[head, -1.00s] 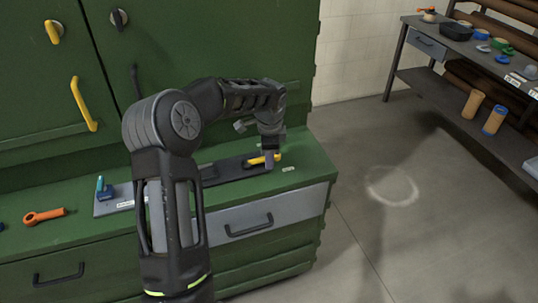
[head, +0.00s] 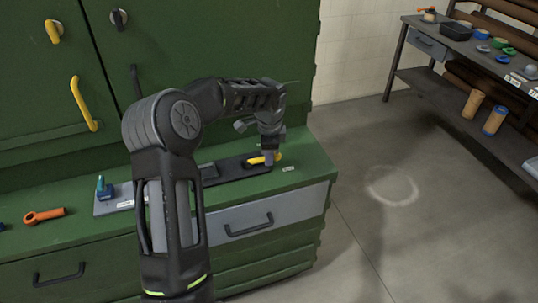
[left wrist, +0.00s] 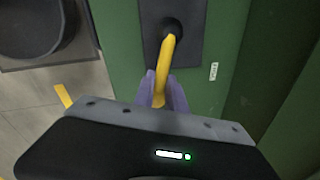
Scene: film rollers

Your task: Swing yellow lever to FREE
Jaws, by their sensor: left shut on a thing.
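The yellow lever (head: 259,160) sits at the right end of a dark plate (head: 226,173) on the green cabinet's ledge. In the left wrist view the lever (left wrist: 166,62) rises from a dark round pivot (left wrist: 174,29) and its lower end runs between the fingers. My left gripper (left wrist: 161,92) is shut on the lever; in the head view its fingers (head: 270,158) point down over it. A small white label (left wrist: 213,71) lies on the green surface beside the plate; its text is too small to read. My right gripper is out of view.
An orange tool (head: 44,215) and a small blue-teal piece (head: 104,188) lie left on the ledge. A grey drawer (head: 245,222) is below. Cabinet doors with a yellow handle (head: 83,104) stand behind. A workbench (head: 455,45) stands far right, with open floor between.

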